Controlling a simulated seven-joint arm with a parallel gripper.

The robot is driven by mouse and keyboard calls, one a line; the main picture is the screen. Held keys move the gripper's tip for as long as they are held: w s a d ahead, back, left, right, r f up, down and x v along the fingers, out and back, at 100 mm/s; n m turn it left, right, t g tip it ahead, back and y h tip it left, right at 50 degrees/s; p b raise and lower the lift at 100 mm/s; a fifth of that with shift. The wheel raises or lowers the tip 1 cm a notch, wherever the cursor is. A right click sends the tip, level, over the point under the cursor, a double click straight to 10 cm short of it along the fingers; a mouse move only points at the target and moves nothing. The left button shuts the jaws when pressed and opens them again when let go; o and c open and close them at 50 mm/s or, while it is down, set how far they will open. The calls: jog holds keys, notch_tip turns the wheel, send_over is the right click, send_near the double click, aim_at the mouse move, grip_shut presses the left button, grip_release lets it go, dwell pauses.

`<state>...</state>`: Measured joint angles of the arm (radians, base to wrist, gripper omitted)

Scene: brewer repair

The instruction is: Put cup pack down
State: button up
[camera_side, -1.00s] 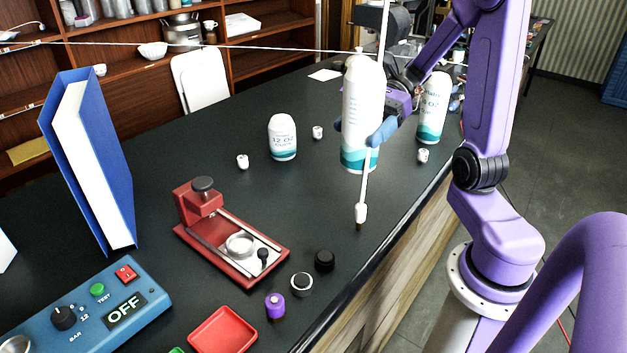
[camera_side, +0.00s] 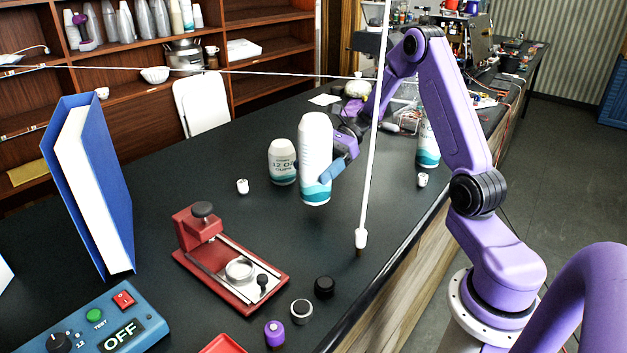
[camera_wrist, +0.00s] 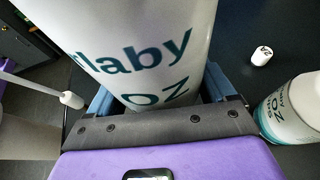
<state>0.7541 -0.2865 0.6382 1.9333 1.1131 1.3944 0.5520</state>
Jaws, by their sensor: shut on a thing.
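A tall white cup pack with a teal lower band (camera_side: 315,150) is held upright in my gripper (camera_side: 326,172), whose blue fingers close around its side. It stands just right of a shorter white "12 OZ cups" pack (camera_side: 282,162) and partly overlaps it in the side view. I cannot tell whether its base touches the black table. In the wrist view the held pack (camera_wrist: 145,45) fills the top middle between the fingers, and the shorter pack (camera_wrist: 292,112) is at the right. Another cup pack (camera_side: 428,145) stands behind my arm, partly hidden.
Small white markers stand on the table, one left of the packs (camera_side: 242,186) and one at right (camera_side: 423,180). A thin white pole (camera_side: 369,150) rises in front of my arm. A red press (camera_side: 232,260) and blue binder (camera_side: 90,185) stand to the left. Table is clear in front of the held pack.

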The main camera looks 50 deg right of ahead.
aim_at(302, 190)
jog(key=shift+w+f, duration=0.3)
jog(key=shift+f, duration=0.05)
jog(key=shift+w+f, duration=0.1)
jog(key=shift+f, duration=1.55)
jog(key=shift+f, duration=0.1)
jog(key=o, duration=1.1)
jog(key=shift+o, duration=0.2)
jog(key=shift+d+r, duration=0.2)
jog(key=v, duration=1.1)
jog(key=shift+d, duration=0.35)
jog(key=shift+r, duration=0.1)
